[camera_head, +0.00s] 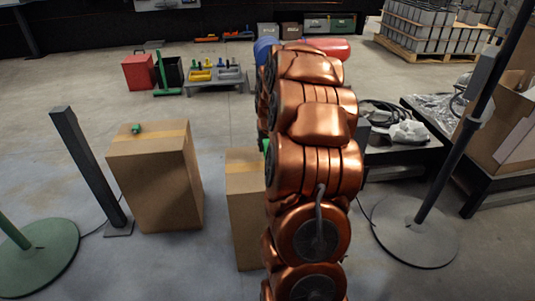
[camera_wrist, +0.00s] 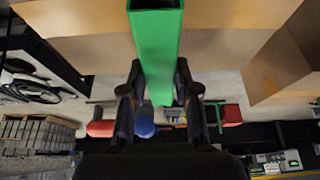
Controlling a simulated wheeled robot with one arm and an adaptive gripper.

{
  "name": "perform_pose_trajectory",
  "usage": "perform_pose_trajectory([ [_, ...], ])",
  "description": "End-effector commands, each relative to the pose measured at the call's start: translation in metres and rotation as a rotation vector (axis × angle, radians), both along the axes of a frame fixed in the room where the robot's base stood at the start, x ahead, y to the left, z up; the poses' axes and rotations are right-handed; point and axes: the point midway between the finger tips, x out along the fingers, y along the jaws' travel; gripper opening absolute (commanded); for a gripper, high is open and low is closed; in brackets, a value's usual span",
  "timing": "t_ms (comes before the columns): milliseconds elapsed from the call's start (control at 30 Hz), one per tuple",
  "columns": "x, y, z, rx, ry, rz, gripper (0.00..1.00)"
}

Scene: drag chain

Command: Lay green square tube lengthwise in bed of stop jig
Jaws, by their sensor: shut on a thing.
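The green square tube (camera_wrist: 156,48) is between the two fingers of my gripper (camera_wrist: 158,80) in the wrist view. The fingers are shut on it from both sides. Its open, hollow end faces the camera and its length runs away from it. In the head view a sliver of green (camera_head: 266,146) shows at the left edge of my copper arm; it may be the tube. My gripper is hidden behind the arm there. I cannot make out the stop jig for certain in either view.
A cardboard box (camera_head: 158,185) with a small green piece (camera_head: 136,128) on top stands left. Another box (camera_head: 245,220) is partly behind my arm. A dark post (camera_head: 85,165) stands left, and a round-based stand (camera_head: 415,232) right. A low bench (camera_head: 217,82) stands farther back.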

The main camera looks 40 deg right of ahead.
Motion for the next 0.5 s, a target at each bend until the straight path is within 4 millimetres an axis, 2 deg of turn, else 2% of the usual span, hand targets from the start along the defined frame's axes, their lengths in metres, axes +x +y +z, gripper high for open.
perform_pose_trajectory([
  [133, 0.004, -0.004, -0.001, 0.000, 0.000, 0.000, 0.00],
  [333, 0.003, -0.003, -0.032, 0.001, 0.003, 0.001, 0.00],
  [500, 0.003, -0.004, -0.035, -0.001, 0.001, 0.001, 0.00],
])
